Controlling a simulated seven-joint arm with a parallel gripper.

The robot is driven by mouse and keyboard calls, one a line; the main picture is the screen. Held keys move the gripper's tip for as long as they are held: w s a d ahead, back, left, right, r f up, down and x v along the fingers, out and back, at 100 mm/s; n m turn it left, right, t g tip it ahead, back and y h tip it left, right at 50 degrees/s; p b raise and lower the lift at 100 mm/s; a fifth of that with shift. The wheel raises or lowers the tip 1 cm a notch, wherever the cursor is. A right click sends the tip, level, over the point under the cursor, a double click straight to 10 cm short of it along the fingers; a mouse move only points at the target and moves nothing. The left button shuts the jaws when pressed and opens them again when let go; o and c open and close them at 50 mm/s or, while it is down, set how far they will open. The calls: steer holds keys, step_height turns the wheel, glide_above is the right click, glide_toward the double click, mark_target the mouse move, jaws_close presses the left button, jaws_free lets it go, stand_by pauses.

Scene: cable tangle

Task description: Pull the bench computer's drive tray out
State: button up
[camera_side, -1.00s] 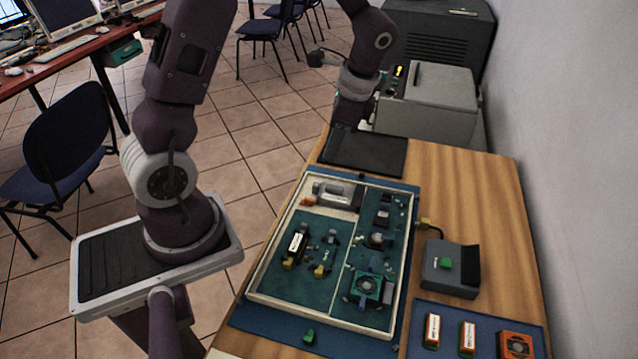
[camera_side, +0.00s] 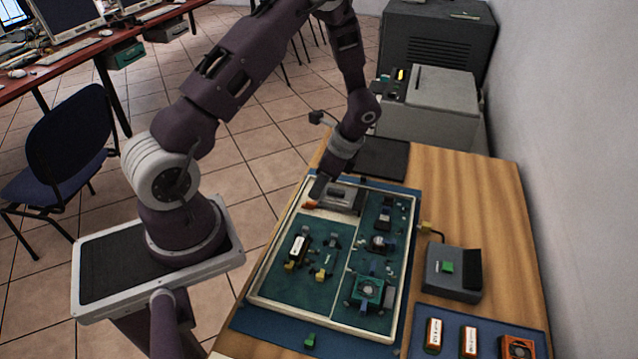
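The bench computer is a shallow open case with a cream rim (camera_side: 262,297) and dark green boards inside. Its drive tray (camera_side: 345,199) is a grey metal unit in the far left corner, with a small orange part (camera_side: 310,204) at its left end. My gripper (camera_side: 318,190) points down at the left end of the drive tray, just above or beside the orange part. It partly covers that end of the tray. I cannot tell whether it touches it, and its fingers are too small and dark to show whether they are open.
A black pad (camera_side: 382,160) lies behind the case. A grey box with a green button (camera_side: 452,272) stands to the right, with a cable towards the case. A blue mat (camera_side: 412,347) at the front right holds several orange-and-white parts. The wooden table is clear at the far right.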

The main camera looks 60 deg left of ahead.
jaws_close()
stand_by(1.2)
